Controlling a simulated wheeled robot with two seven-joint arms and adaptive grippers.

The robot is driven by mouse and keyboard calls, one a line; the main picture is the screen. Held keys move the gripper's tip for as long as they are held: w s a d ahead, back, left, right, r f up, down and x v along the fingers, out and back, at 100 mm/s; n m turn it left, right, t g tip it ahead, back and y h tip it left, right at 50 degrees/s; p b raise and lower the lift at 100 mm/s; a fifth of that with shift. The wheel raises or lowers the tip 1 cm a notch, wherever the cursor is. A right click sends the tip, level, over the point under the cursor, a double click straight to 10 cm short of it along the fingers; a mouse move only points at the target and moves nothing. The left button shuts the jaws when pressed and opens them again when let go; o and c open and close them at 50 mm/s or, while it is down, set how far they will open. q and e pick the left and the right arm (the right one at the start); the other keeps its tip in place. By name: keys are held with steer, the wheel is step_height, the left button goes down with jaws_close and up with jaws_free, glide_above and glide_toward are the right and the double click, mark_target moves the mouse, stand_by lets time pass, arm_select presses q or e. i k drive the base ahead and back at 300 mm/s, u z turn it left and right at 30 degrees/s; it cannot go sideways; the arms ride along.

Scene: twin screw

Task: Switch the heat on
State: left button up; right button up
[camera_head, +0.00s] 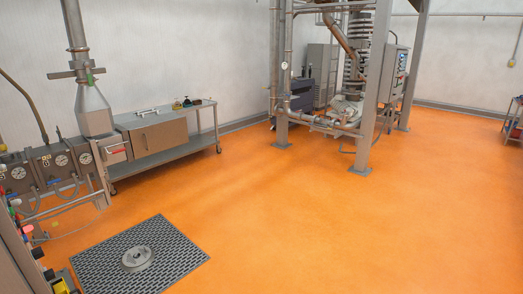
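No heat switch can be made out for certain. At the left edge, a row of grey units with round dials (60,160) stands by the wall. Below it, a cabinet with coloured buttons and knobs (38,253) is cut off by the left edge, too small and oblique to read. A grey control box with a bluish display (401,62) is mounted beside the steel frame at the back right. Its labels cannot be read. Neither of my grippers is in view.
A metal grate (90,268) with a round grey fitting (137,259) lies on the floor at lower left. A wheeled bench (180,151) stands along the wall. A steel frame (371,90) holds piping. The orange floor (330,220) is clear at centre and right.

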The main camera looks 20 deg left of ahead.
mark_target(38, 253)
steer(key=u, duration=0.95)
steer(key=i, duration=1.1)
steer(key=u, duration=1.45)
steer(key=i, duration=0.85)
steer(key=u, duration=2)
